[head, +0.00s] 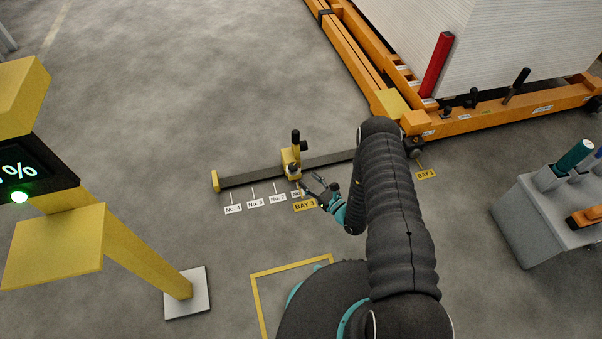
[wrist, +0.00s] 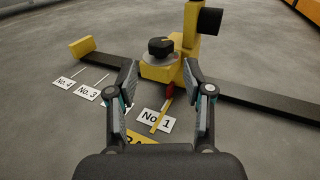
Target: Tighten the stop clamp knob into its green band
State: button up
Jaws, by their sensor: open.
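The yellow stop clamp (head: 287,156) sits on a dark floor rail (head: 245,178), beside the No. 1 label. In the wrist view the stop clamp (wrist: 155,72) carries a black knob (wrist: 160,46) with a pale mark, on a round grey dial (wrist: 158,56). No green band can be made out on the dial. A red pointer (wrist: 169,90) shows low on the clamp's front. My gripper (head: 314,184) is open and empty, just in front of the clamp. In the wrist view my gripper's fingers (wrist: 160,76) stand apart, left and right of the clamp's front, with the knob beyond them.
A yellow post with a black-knobbed arm (wrist: 191,40) rises behind the knob. A yellow end stop (head: 215,181) closes the rail's left end. A yellow display stand (head: 140,255) is at left, an orange frame (head: 480,117) at upper right, a grey tool stand (head: 530,225) at right.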

jog(key=shift+v, duration=1.35)
